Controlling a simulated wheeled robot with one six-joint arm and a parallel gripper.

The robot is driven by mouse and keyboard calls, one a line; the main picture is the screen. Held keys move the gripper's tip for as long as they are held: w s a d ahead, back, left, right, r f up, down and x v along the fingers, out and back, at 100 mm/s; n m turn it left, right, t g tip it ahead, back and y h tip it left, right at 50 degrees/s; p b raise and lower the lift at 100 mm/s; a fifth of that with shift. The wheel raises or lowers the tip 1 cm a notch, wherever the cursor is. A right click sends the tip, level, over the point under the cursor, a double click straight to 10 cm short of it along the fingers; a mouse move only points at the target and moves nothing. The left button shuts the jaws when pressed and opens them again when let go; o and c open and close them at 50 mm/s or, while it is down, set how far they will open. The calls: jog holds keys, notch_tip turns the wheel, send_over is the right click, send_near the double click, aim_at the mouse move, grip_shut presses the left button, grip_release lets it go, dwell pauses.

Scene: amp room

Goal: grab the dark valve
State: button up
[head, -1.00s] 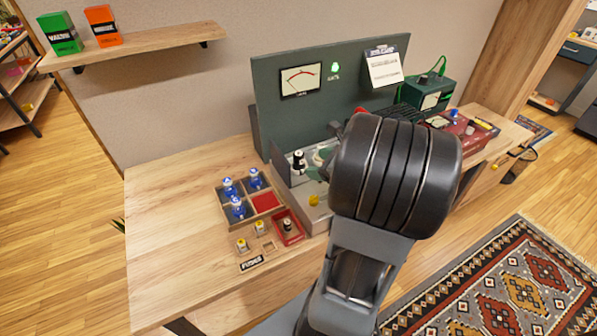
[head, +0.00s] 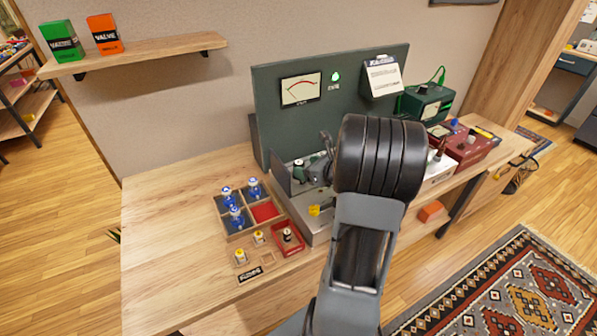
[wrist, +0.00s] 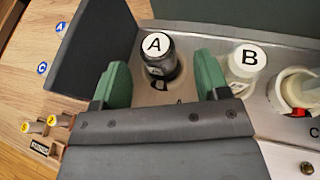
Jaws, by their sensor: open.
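The dark valve (wrist: 160,62) has a white top marked A and stands upright in the metal chassis (wrist: 185,30) in the wrist view. My gripper (wrist: 160,76) is open. Its two green fingers stand to the left and right of the dark valve, with a gap on each side, and the valve is between or just beyond their tips. In the head view my gripper (head: 312,168) is over the left part of the chassis, partly hidden by my arm, and the dark valve is hard to make out there.
A clear valve marked B (wrist: 243,66) stands close to the right finger. A white socket (wrist: 297,90) is further right. The dark panel (head: 330,115) rises behind. The table's left side is bare.

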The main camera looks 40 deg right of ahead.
aim_at(303, 166)
jog(key=shift+x, duration=1.65)
jog(key=shift+a, duration=0.1)
jog(key=shift+c, duration=0.2)
jog(key=c, duration=1)
